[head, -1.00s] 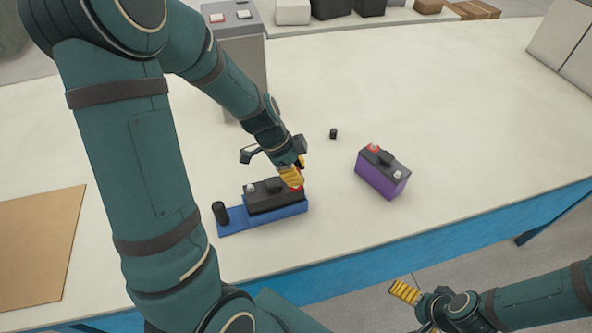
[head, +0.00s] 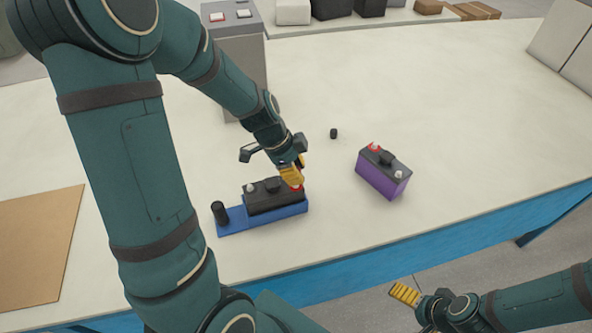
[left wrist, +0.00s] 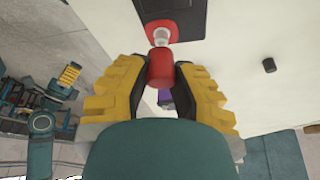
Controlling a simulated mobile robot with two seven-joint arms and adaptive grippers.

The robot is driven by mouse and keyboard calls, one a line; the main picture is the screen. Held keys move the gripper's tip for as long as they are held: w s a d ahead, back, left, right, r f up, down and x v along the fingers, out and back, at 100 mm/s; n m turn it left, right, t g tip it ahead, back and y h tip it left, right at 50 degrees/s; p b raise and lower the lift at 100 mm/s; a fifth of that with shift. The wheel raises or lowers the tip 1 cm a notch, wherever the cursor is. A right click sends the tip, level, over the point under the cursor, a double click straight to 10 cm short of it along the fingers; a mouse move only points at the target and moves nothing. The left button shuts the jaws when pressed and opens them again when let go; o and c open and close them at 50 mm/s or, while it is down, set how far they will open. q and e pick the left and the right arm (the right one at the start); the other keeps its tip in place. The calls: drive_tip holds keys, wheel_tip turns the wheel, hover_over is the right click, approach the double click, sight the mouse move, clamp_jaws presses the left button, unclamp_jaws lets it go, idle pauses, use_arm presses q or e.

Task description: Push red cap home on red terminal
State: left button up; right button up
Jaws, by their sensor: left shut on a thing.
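My left gripper (head: 292,176) is over the right end of the black battery (head: 275,198), which sits on a blue holder (head: 232,225). In the left wrist view, my left gripper (left wrist: 160,85) is shut on the red cap (left wrist: 160,69), with yellow fingers on both sides of it. The red terminal (left wrist: 160,27), a red ring with a pale metal post, is right in front of the cap. Part of the post shows between cap and ring; I cannot tell whether cap and post touch.
A purple battery (head: 380,180) stands to the right. A small black cap (head: 333,133) lies behind on the table (head: 450,110). A black cylinder (head: 220,212) stands at the holder's left end. A grey box with buttons (head: 235,60) is at the back.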

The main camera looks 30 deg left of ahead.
use_arm(q)
drive_tip(key=shift+f+b, duration=1.45)
drive_tip(key=shift+b, duration=0.65)
idle(1.9)
drive_tip(key=o, duration=1.4)
drive_tip(key=shift+o, duration=0.2)
drive_tip(key=shift+r, duration=0.1)
drive_tip(key=shift+r+p, duration=2.1)
drive_tip(key=shift+r, duration=1.35)
